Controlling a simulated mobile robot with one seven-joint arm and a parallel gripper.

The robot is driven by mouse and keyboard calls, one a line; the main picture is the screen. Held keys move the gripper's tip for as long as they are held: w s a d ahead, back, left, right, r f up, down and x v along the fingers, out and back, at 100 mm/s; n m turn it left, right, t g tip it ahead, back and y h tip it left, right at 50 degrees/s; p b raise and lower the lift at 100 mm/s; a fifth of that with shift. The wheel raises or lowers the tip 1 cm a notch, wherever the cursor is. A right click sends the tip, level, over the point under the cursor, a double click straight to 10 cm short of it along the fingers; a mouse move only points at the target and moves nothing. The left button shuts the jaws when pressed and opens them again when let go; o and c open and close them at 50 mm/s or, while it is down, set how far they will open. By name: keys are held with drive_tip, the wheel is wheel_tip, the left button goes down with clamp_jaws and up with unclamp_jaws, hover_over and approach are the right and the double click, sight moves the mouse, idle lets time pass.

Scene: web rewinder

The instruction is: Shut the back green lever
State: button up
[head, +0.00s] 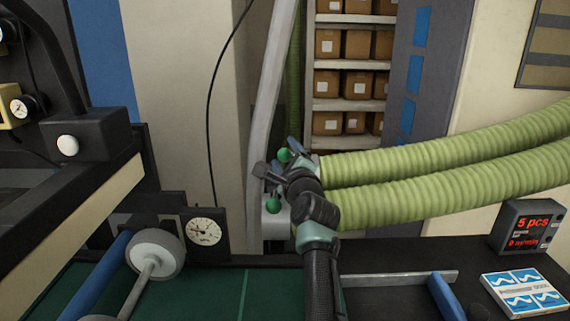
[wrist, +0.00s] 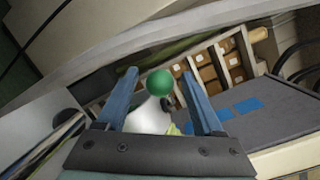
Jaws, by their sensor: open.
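Two green lever knobs show in the head view: the back green lever (head: 284,155) is higher and farther away, and the front green lever (head: 272,206) is lower and nearer. My gripper (wrist: 160,76) is open, with its two blue fingers on either side of a green knob (wrist: 160,83) in the wrist view. A pale body shows below this knob. The knob appears between the fingers without clear contact. In the head view my gripper is beside the back knob, and my arm hides much of the fitting around the levers.
Two ribbed green hoses (head: 440,175) run right from behind my arm. A pale slanted post (head: 270,100) stands behind the levers. A dial gauge (head: 205,233) and a roller (head: 155,253) are left; a counter display (head: 527,228) is right. Shelved boxes (head: 342,82) stand behind.

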drive_tip(key=shift+w, duration=0.15)
clamp_jaws()
idle(1.4)
